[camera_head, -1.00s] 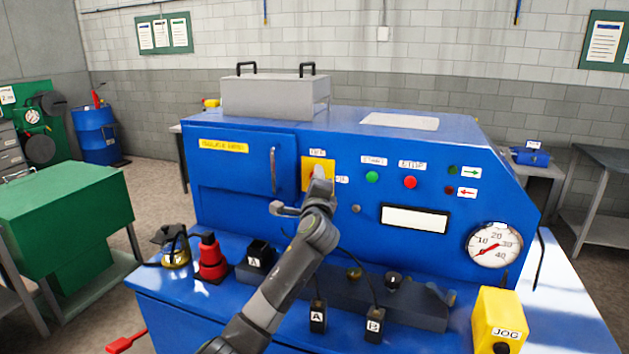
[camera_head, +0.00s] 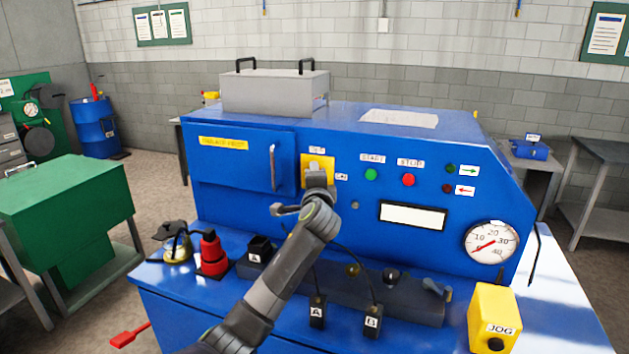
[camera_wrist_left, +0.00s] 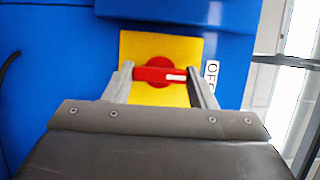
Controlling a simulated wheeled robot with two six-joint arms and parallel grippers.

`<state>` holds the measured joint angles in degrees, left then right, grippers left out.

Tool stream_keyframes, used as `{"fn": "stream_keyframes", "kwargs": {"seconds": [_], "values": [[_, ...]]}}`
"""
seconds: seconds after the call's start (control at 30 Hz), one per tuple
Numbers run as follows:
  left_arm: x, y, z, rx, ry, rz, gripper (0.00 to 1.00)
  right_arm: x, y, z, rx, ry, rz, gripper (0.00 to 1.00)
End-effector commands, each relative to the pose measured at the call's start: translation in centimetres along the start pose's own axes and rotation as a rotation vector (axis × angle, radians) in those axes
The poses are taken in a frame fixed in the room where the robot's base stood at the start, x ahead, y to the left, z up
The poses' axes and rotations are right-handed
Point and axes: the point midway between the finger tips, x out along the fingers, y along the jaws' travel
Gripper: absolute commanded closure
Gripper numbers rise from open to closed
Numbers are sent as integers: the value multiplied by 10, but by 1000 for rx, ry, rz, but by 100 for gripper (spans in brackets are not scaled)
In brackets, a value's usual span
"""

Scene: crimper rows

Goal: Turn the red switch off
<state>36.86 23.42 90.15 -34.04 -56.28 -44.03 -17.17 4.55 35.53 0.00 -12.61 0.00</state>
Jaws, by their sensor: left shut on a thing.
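The red switch (camera_wrist_left: 155,74) is a round knob with a bar handle on a yellow plate (camera_wrist_left: 190,45) of the blue machine. In the left wrist view the bar lies crosswise, its white mark towards the OFF label (camera_wrist_left: 211,76) at the right. My left gripper (camera_wrist_left: 160,76) is shut on the bar, one finger at each end. In the head view my left gripper (camera_head: 318,170) reaches the yellow plate (camera_head: 310,160) and hides the switch. My right gripper is not in view.
The blue machine's front (camera_head: 340,245) also carries a green START button (camera_head: 371,174), a red STOP button (camera_head: 408,180) and a gauge (camera_head: 491,243). A door handle (camera_head: 273,168) stands left of the plate.

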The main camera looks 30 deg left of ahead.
Motion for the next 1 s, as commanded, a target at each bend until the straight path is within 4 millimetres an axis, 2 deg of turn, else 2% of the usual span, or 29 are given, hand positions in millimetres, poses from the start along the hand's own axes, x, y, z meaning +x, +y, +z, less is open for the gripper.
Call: {"fn": "stream_keyframes", "kwargs": {"seconds": [0.1,0.13,0.3,0.67,0.87,1.0], "values": [[0,2,0,-3,-1,5,72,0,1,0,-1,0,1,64],[0,2,0,-3,-1,5,48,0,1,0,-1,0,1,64],[0,2,0,-2,0,3,27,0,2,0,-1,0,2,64],[-3,1,0,-2,1,1,27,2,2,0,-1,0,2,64],[-25,3,0,-4,2,1,27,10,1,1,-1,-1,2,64],[-49,4,-1,-4,3,0,27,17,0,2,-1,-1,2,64]]}}
